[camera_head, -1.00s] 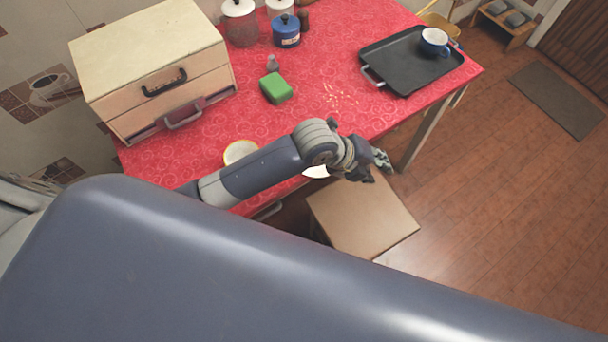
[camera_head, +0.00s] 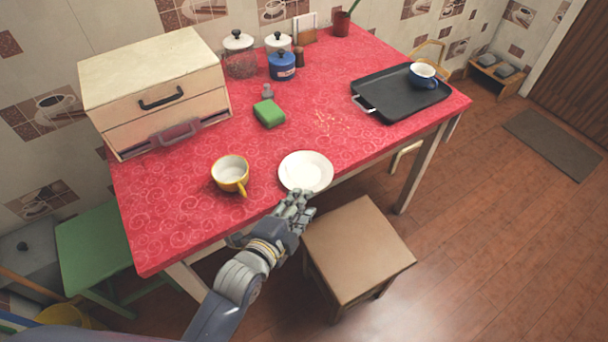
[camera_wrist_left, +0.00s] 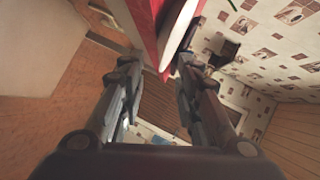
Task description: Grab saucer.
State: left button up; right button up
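The white saucer (camera_head: 306,172) lies near the front edge of the red-covered table in the head view. My left gripper (camera_head: 299,197) is at the saucer's near rim, its fingertips just overlapping the rim in the picture. In the left wrist view the fingers of this gripper (camera_wrist_left: 157,66) are spread apart. A pale, edge-on shape, apparently the saucer (camera_wrist_left: 178,38), shows beyond and between the fingertips. I cannot tell if a finger touches it. My right gripper is not in view.
A yellow cup (camera_head: 230,174) stands left of the saucer on the table (camera_head: 180,222). A green sponge (camera_head: 268,113) lies behind. A black tray (camera_head: 390,98) with a blue cup (camera_head: 423,75) is at the right. A stool (camera_head: 357,250) stands below the front edge.

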aim_at(306, 173)
pick_arm(q)
jog(key=shift+x, duration=3.05)
jog(key=shift+d, duration=0.15)
grip_shut()
